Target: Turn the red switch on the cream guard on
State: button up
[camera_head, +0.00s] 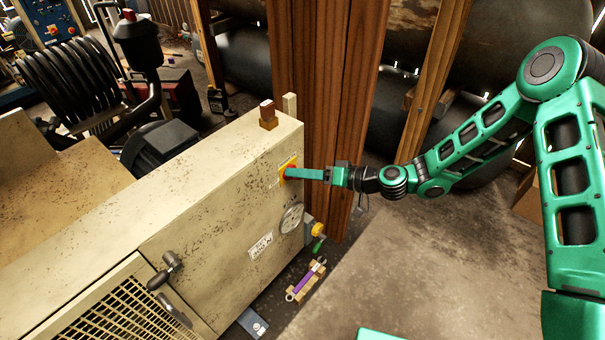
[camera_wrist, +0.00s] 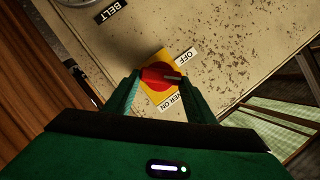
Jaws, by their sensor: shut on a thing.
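The cream guard (camera_head: 215,190) is a speckled metal housing on the left in the head view; its panel also fills much of the wrist view (camera_wrist: 215,45). The red switch (camera_wrist: 158,77) is a round knob on a yellow plate (camera_wrist: 182,62), with an OFF label (camera_wrist: 187,56) and a partly hidden label ending in "ER ON" (camera_wrist: 174,103). In the head view the yellow plate (camera_head: 288,162) shows near the guard's upper right corner. My gripper (camera_head: 290,173) reaches it from the right. In the wrist view its fingers (camera_wrist: 160,80) stand on both sides of the red knob, shut on it.
A round dial (camera_head: 292,218) and a label plate (camera_head: 260,245) sit below the switch. Wooden posts (camera_head: 320,90) stand close behind. A purple-handled tool (camera_head: 305,279) lies low by the guard. Floor at right is clear.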

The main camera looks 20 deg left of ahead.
jog(key=shift+w+d+f+m+g+y, duration=0.1)
jog(key=shift+w+f+m+g+y, duration=0.3)
jog(key=shift+m, duration=0.85)
jog(key=shift+s+d+f+m+y, duration=0.1)
jog(key=shift+m+y, duration=0.5)
jog(key=shift+m, duration=0.6)
jog(key=shift+w+d+f+m+g+y, duration=0.1)
jog(key=shift+w+f+m+g+y, duration=0.3)
jog(key=shift+m, duration=0.85)
jog(key=shift+s+r, duration=0.15)
jog(key=shift+s, duration=0.05)
jog(key=o, duration=1)
jog(key=shift+o, duration=0.2)
jog(key=shift+s+a, duration=0.1)
jog(key=shift+r, duration=0.1)
jog(key=d, duration=1)
jog(key=shift+d, duration=0.4)
